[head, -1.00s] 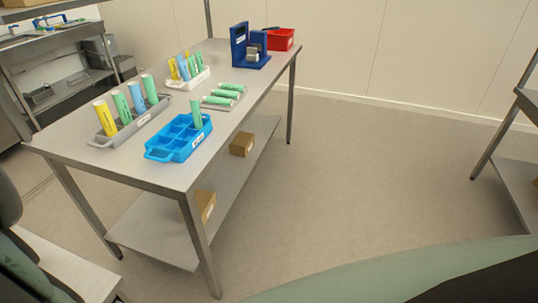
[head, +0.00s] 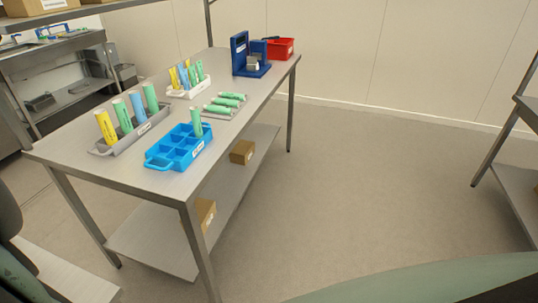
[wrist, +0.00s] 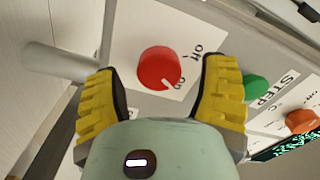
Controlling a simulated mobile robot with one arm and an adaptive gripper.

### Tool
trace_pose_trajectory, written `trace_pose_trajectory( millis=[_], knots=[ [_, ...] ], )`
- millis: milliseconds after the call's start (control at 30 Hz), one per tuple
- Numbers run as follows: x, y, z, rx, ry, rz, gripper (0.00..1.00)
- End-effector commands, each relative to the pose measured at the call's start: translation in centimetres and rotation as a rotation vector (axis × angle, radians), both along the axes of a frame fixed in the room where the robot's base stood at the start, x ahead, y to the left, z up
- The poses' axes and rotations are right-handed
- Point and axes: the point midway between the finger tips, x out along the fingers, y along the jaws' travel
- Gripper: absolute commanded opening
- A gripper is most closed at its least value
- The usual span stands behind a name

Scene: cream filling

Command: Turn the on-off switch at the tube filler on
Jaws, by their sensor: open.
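In the wrist view a round red switch knob (wrist: 159,68) sits on a white label plate (wrist: 140,30) printed with small off and on lettering. A short white mark on the knob's face points to the lower right. My gripper (wrist: 160,74) is open, with one yellow-padded finger to the left of the knob and one to the right. Gaps show between the knob and both fingers in this view; whether the tips reach its depth I cannot tell. The head view shows neither the gripper nor the knob.
In the wrist view a green button (wrist: 256,88) beside a STEP label and an orange knob (wrist: 301,121) lie right of the right finger. A metal rod (wrist: 60,62) is at left. In the head view a steel table (head: 150,181) holds tube racks and a blue device (head: 240,55).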

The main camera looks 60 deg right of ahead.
Motion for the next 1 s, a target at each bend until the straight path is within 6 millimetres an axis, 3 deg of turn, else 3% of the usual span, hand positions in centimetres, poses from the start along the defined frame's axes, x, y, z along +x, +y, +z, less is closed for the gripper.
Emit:
trace_pose_trajectory(
  millis=[600,800,1000],
  knots=[
    [-9.0,-2.4,-0.1,-0.001,0.003,0.005,0.71],
    [-10.8,-2.9,-0.1,-0.001,0.003,0.006,0.71],
    [-11.3,-3.2,0.0,-0.001,0.0,0.002,0.71]
  ],
)
